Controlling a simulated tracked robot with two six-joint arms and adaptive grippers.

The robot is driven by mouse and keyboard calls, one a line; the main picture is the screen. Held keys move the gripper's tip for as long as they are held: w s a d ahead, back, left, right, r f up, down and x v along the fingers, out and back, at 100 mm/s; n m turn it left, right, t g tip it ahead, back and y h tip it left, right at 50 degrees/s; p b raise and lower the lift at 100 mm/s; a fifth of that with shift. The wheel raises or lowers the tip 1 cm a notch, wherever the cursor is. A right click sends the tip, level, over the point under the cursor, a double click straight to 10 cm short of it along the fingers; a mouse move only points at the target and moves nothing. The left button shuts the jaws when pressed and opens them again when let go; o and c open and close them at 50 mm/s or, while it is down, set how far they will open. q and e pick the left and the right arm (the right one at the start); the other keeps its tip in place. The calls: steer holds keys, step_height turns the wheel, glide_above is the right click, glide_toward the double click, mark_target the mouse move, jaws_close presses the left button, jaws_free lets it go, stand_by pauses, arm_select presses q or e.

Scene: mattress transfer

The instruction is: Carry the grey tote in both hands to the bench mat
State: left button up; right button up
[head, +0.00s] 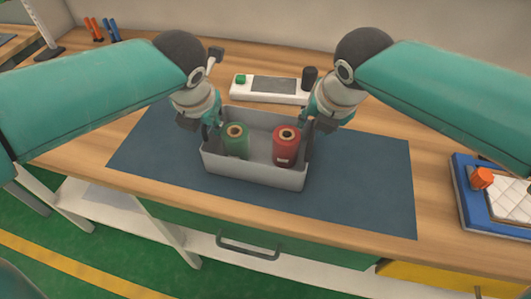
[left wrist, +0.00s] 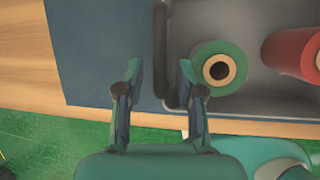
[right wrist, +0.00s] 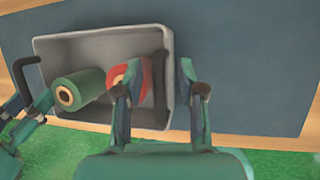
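The grey tote (head: 254,174) sits upright on the blue-grey bench mat (head: 362,180), near its middle. Inside the tote stand a green spool (head: 236,141) and a red spool (head: 285,146). My left gripper (left wrist: 160,73) is open at the tote's left end, one finger outside the wall and one inside, with the dark left handle (left wrist: 160,45) between them. My right gripper (right wrist: 164,75) is open at the right end, its fingers on either side of the dark right handle (right wrist: 160,80) and wall. Whether the fingers touch the tote cannot be told.
A white tray with a green button (head: 270,88) and a dark cylinder (head: 310,76) stand behind the tote. A blue tray (head: 467,196) with an orange item lies at the right. Orange and blue tools (head: 103,29) are at the back left. Bare mat shows on both sides.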

arm_select(q)
steer(key=v, duration=1.1)
steer(key=shift+r, duration=0.4)
arm_select(e)
steer(key=v, duration=1.2)
arm_select(q)
steer(key=shift+s, duration=0.15)
arm_select(e)
steer(key=shift+f, duration=0.1)
